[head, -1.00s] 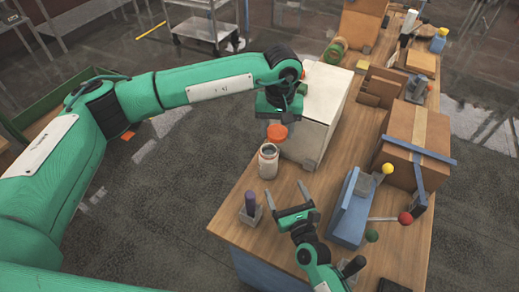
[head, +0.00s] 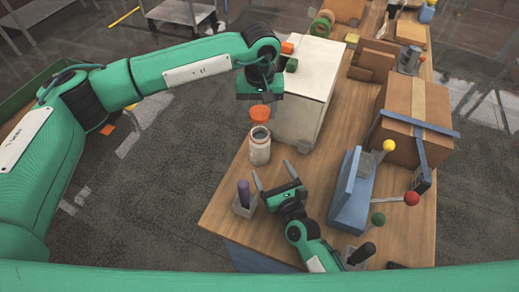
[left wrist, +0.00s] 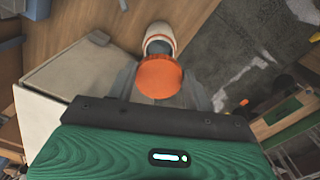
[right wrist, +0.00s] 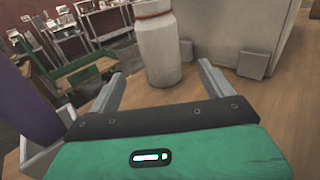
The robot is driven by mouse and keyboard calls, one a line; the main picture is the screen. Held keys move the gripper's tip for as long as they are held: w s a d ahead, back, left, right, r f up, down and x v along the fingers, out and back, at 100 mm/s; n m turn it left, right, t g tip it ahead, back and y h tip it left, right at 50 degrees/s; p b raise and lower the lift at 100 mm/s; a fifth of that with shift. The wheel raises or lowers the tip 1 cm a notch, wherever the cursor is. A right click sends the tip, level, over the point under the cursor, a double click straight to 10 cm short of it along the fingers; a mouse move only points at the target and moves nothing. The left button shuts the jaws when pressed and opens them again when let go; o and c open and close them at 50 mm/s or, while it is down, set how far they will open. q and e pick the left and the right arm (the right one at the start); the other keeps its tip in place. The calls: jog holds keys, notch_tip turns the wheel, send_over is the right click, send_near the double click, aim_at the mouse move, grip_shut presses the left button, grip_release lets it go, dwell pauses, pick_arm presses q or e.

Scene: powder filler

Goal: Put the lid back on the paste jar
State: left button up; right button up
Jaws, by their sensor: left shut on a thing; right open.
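The paste jar (head: 260,148) is a white open-topped jar standing upright near the table's left edge, beside the white box. The orange lid (head: 260,113) is held by my left gripper (head: 259,106), slightly above and behind the jar mouth in the head view. In the left wrist view the lid (left wrist: 160,76) sits between the fingers, and the jar (left wrist: 159,40) shows beyond it, its mouth partly hidden. My right gripper (head: 276,175) is open and empty, its fingers pointing toward the jar. In the right wrist view the jar (right wrist: 158,50) stands just beyond the fingertips, not between them.
A white box (head: 306,92) stands right behind the jar. A small holder with a purple-handled tool (head: 244,200) is left of my right gripper. A blue lever device (head: 352,190) and a strapped cardboard box (head: 415,120) stand to the right.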

aim_at(260, 129)
jog(key=x, duration=1.2)
jog(key=shift+c, duration=0.3)
jog(key=c, duration=1.4)
pick_arm(q)
jog(key=shift+f, duration=2.5)
jog(key=shift+f, duration=0.9)
jog(key=shift+f, duration=0.5)
